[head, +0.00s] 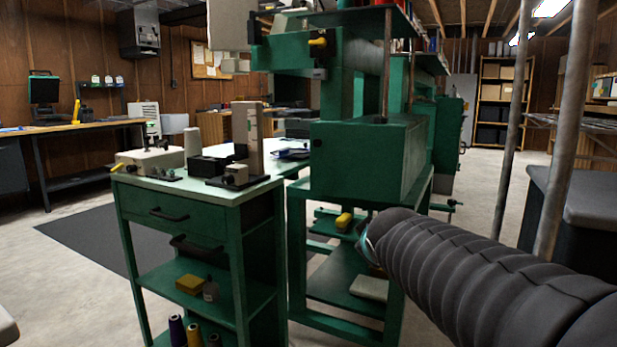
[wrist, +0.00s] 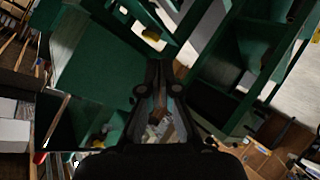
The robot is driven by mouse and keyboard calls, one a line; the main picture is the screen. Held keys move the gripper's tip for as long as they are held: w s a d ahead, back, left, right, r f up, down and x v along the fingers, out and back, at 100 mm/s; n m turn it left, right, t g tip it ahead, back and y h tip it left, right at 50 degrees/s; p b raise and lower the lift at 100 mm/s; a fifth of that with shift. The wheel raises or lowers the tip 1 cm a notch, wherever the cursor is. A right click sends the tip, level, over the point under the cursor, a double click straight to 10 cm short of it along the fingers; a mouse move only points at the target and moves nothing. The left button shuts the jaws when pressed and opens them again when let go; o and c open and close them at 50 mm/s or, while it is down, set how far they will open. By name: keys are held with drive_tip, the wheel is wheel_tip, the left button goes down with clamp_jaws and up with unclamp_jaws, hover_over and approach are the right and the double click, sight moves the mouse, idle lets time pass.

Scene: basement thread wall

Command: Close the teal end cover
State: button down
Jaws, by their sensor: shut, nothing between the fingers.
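A green-teal machine stands ahead in the head view. Its boxy end (head: 352,165), with a flat front face, looks like the end cover, but I cannot tell whether it is open or closed. A broad flat teal panel (wrist: 95,65) fills the upper left of the wrist view; I cannot tell for sure that it is the same part. My gripper (wrist: 160,78) is shut and empty, beside this panel's right edge in the picture; contact is not clear. In the head view my dark, ribbed arm hides most of the gripper, below and right of the boxy end.
A teal cart (head: 190,215) with drawers, shelves and tools on top stands left of the machine. Upright metal poles (head: 510,120) and a dark bin (head: 575,205) stand at the right. A yellow knob (head: 344,221) is under the boxy end. Floor is clear behind, at the right.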

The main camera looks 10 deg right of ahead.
drive_tip(key=w+r+n+t+y+b, duration=0.1)
drive_tip(key=w+r+n+t, duration=0.15)
drive_tip(key=w, duration=0.45)
drive_tip(key=w+r+n+t, duration=0.1)
drive_tip(key=w+r+n, duration=0.15)
drive_tip(key=w, duration=0.55)
drive_tip(key=n+t+y+p, duration=0.1)
drive_tip(key=n+t+y, duration=0.1)
drive_tip(key=n+y, duration=0.6)
approach(315, 172)
drive_tip(key=w+a+r+n+h, duration=0.1)
drive_tip(key=w+a+n+h, duration=0.1)
drive_tip(key=w+a, duration=0.3)
drive_tip(key=shift+w+p, duration=0.1)
drive_tip(key=shift+p, duration=0.3)
drive_tip(key=shift+w+d, duration=0.4)
drive_tip(key=shift+w, duration=0.35)
